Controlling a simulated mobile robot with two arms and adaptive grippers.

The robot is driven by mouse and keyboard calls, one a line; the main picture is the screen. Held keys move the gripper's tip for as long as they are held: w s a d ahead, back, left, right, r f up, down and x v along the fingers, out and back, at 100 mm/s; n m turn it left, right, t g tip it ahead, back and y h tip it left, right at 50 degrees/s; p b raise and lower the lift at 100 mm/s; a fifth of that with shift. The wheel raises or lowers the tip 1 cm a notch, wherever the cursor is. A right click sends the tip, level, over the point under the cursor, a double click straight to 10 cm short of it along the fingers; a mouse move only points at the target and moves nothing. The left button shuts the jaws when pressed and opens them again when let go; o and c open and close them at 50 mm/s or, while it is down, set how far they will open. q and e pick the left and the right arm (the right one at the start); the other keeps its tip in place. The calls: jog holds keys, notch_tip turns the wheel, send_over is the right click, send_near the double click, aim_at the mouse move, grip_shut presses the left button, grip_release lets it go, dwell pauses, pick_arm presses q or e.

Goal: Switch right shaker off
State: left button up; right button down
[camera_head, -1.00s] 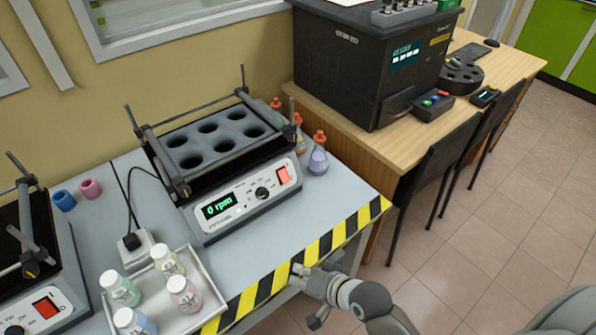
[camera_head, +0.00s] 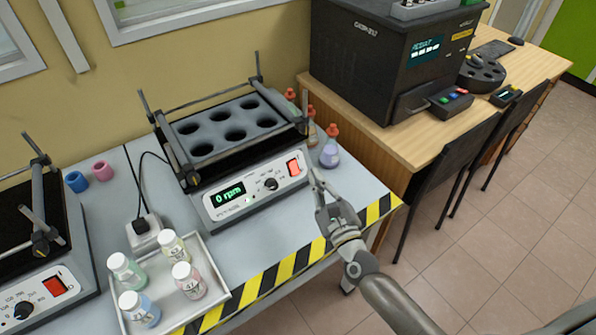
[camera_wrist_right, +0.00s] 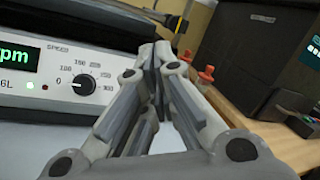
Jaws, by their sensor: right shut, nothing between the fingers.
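The right shaker (camera_head: 222,214) stands on the grey table with a dark rack of round holes on top. Its green display (camera_head: 229,194) reads 0 rpm. Its red rocker switch (camera_head: 294,167) is at the right end of the front panel. A speed knob (camera_head: 271,184) sits between them. My right gripper (camera_head: 316,180) is shut and empty, with its tips just right of and below the red switch; I cannot tell whether they touch the panel. In the right wrist view the shut fingers (camera_wrist_right: 158,52) hide the switch, while the knob (camera_wrist_right: 83,84) shows to their left. My left gripper is not in view.
Flasks with red caps (camera_head: 329,150) stand just right of the shaker. A tray (camera_head: 221,284) of small bottles is in front at left. Another shaker (camera_head: 40,290) is at the far left. A chair (camera_head: 447,165) stands to the right.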

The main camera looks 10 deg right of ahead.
aim_at(294, 168)
jog(key=shift+d, duration=0.1)
dwell(0.3)
jog(key=w+a+f+b, duration=0.2)
jog(key=w+f+b, duration=0.3)
jog(key=w, duration=0.1)
jog(key=shift+w+a+b, duration=0.25)
jog(key=shift+w+b, duration=0.05)
jog(key=shift+w, duration=0.1)
jog(key=shift+f, duration=0.1)
dwell(1.2)
